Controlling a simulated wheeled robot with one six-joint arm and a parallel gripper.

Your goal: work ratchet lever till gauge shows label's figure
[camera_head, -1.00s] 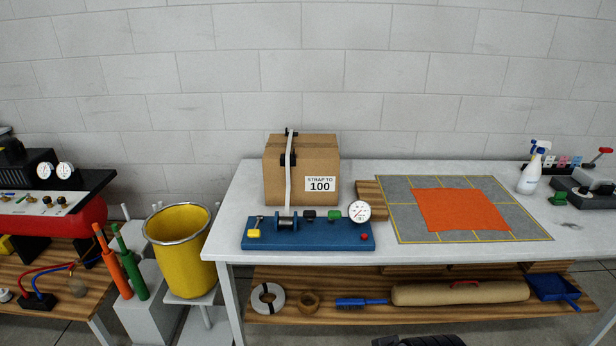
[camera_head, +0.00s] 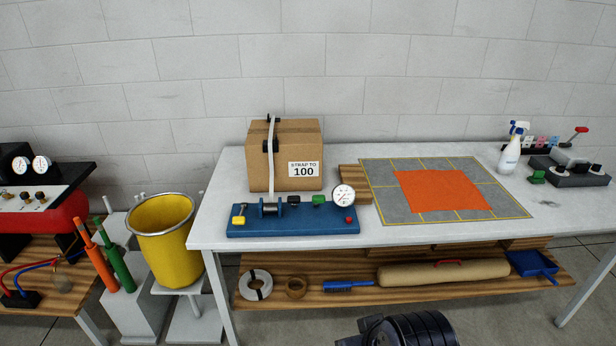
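A blue strap tensioner base (camera_head: 295,224) sits near the front left of the white table. It carries a spool (camera_head: 270,207) with the white strap on it, and a short lever with a yellow end (camera_head: 239,219) at its left. A round white gauge (camera_head: 344,195) stands at its right end; its needle is too small to read. The strap (camera_head: 271,170) runs up over the cardboard box (camera_head: 262,160) behind. The box's label (camera_head: 303,170) reads "STRAP TO 100". My gripper is not in view; a dark part, probably of my arm, shows at the bottom.
A black and a green block and a red button (camera_head: 349,220) are on the base. To the right lie a wooden board (camera_head: 352,178) and a grey mat (camera_head: 387,207) with an orange cloth (camera_head: 440,190). A yellow bin (camera_head: 165,240) stands left of the table (camera_head: 440,233).

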